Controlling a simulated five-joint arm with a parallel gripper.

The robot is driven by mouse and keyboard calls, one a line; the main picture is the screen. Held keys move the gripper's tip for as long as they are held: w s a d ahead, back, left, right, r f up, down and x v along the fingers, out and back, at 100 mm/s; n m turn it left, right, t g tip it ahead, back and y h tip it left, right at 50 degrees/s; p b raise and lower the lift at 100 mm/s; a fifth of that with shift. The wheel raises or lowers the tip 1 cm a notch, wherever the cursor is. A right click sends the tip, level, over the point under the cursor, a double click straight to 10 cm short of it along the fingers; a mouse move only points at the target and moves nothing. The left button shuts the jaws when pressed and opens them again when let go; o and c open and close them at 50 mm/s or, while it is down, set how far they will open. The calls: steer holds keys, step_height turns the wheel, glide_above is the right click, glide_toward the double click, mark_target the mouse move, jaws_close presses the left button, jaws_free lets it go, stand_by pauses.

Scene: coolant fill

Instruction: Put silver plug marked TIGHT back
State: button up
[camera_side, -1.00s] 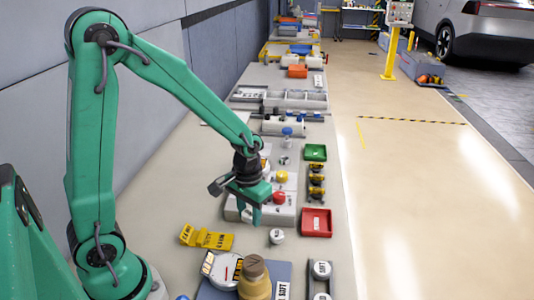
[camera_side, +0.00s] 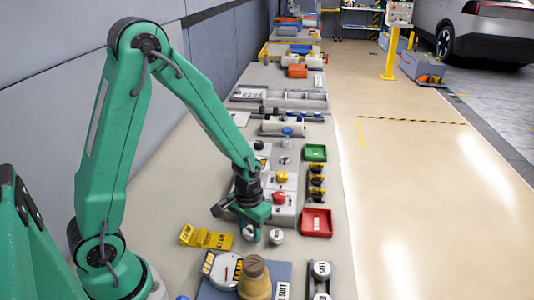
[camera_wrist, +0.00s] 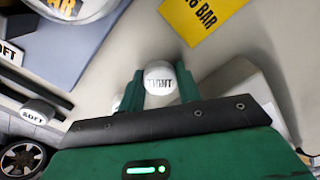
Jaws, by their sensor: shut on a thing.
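A silver-white round plug (camera_wrist: 158,82) sits between the two fingers of my gripper (camera_wrist: 158,90) in the wrist view. Its dark label is small and seems to end in "HT". My gripper (camera_side: 257,236) is shut on it, low over the bench in the side view; the held plug (camera_side: 248,234) shows partly between the fingers. I cannot tell whether it touches the bench. Another pale round plug (camera_side: 276,237) stands just right of my gripper, its label unreadable. A plug marked SOFT (camera_wrist: 37,113) sits in a dark rack (camera_side: 332,285).
A round gauge (camera_side: 226,270) and a tan knobbed part (camera_side: 254,280) sit on a blue-grey plate nearer the camera. A red tray (camera_side: 317,223) lies to the right. A grey block with a red knob (camera_side: 279,197) is behind.

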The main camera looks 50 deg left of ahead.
mark_target(250, 230)
steer(key=shift+f, duration=0.2)
steer(key=o, duration=0.8)
steer(key=shift+o, duration=0.2)
steer(key=shift+r, duration=0.1)
step_height(250, 230, up, 12)
stand_by(0.4)
steer(key=shift+r, duration=0.2)
stand_by(0.4)
